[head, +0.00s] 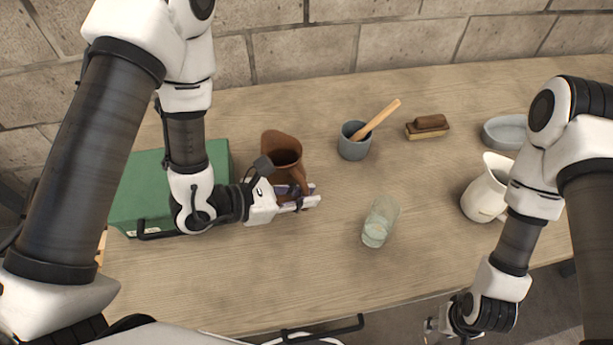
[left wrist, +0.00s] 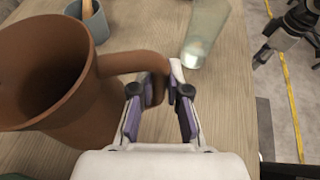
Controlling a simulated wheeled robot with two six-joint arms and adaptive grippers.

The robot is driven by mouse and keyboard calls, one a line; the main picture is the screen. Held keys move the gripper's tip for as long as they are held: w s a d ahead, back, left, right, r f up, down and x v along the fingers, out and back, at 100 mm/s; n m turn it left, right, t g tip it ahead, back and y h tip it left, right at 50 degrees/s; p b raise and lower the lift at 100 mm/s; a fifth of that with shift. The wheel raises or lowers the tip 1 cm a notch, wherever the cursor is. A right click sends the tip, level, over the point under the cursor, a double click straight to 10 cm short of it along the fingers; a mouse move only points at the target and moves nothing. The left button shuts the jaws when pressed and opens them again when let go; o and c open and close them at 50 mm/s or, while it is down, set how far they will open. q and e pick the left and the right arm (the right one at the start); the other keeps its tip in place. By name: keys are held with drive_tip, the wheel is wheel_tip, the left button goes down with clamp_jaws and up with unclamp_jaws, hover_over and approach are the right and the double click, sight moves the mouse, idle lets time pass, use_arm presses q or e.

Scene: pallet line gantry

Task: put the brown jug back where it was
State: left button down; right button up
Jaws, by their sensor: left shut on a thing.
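The brown jug (head: 281,148) stands upright, or nearly so, on the table left of the middle in the head view. In the left wrist view the brown jug (left wrist: 80,105) fills the left side, its open mouth facing the camera. My left gripper (head: 305,197) is on the near side of the jug and shut on its handle (left wrist: 150,65). I cannot tell whether the jug's base touches the table. My right gripper (head: 440,326) hangs low at the table's front edge, away from the jug; its fingers are too small and partly hidden to judge.
A green box (head: 135,190) is left of the jug, partly behind my left arm. A grey cup (head: 353,148) with a wooden utensil, a brush (head: 428,126) and a glass (head: 380,222) stand to the right. A white pitcher (head: 484,195) and grey dish (head: 503,132) are further right.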

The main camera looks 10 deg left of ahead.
use_arm(q)
drive_tip(key=w+b, duration=0.1)
drive_tip(key=b, duration=0.3)
drive_tip(key=shift+w+f+b, duration=0.3)
drive_tip(key=shift+w, duration=0.05)
use_arm(e)
wheel_tip(320, 180, down, 6)
use_arm(q)
drive_tip(key=w+f+p, duration=0.1)
drive_tip(key=w, duration=0.1)
drive_tip(key=w+f+p, duration=0.1)
drive_tip(key=w+p, duration=0.1)
drive_tip(key=w, duration=0.1)
drive_tip(key=w+f+p, duration=0.1)
drive_tip(key=w+f, duration=0.1)
drive_tip(key=w, duration=0.1)
drive_tip(key=shift+a, duration=0.4)
drive_tip(key=c, duration=1.6)
unclamp_jaws()
drive_tip(key=o, duration=0.4)
drive_tip(key=shift+o, duration=0.2)
use_arm(e)
wheel_tip(320, 180, up, 4)
drive_tip(key=shift+r, duration=0.25)
drive_tip(key=shift+s, duration=0.1)
